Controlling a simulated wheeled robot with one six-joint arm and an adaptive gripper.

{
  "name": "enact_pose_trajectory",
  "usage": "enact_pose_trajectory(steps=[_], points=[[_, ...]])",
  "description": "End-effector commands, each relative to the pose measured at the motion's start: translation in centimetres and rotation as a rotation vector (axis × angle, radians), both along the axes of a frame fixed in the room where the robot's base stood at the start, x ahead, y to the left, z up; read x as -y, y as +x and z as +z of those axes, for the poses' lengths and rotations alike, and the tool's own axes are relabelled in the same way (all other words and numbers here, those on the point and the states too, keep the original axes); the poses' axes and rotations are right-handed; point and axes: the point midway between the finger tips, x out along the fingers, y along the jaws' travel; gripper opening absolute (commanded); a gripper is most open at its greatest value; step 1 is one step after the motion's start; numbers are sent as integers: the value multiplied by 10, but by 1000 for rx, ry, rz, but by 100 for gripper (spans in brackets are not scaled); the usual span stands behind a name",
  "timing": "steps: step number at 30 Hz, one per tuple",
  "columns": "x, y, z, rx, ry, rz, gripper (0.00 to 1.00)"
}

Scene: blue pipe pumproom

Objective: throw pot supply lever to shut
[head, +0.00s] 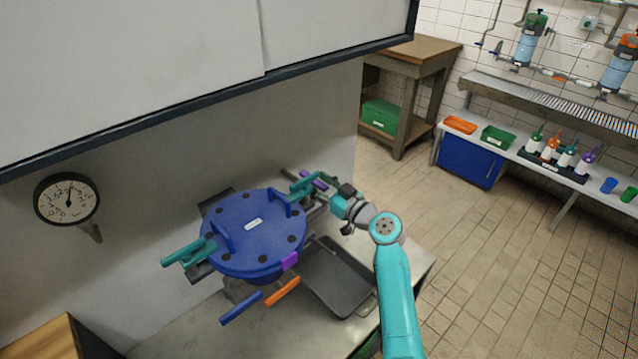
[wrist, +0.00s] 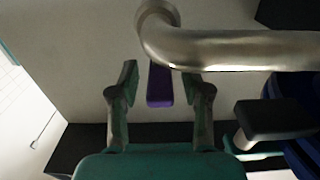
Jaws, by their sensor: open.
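The blue pot (head: 255,235) with its bolted lid sits on the bench against the wall. A purple lever (head: 317,181) is at its back right, and it also shows in the wrist view (wrist: 160,86). My gripper (wrist: 166,88) is open, with the purple lever's end between its two fingers in that view. Gaps show on both sides, so it is not clamped. In the head view my gripper is at the pot's right, partly hidden by my wrist. A blue lever (head: 240,307) and an orange lever (head: 282,292) stick out at the front. I cannot read which lever is supply.
A metal pipe (wrist: 225,50) crosses close above the fingers in the wrist view. A grey tray (head: 338,277) lies on the bench right of the pot. A gauge (head: 67,199) is on the wall. A cabinet (head: 130,70) overhangs above. Open floor lies to the right.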

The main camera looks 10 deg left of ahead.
Motion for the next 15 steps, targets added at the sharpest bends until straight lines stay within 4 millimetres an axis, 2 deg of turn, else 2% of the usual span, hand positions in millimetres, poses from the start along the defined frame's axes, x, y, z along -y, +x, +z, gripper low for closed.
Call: enact_pose_trajectory(steps=[5,11,15], points=[[0,0,0,0,0,0,48],[0,0,0,0,0,0,0],[0,0,0,0,0,0,0]])
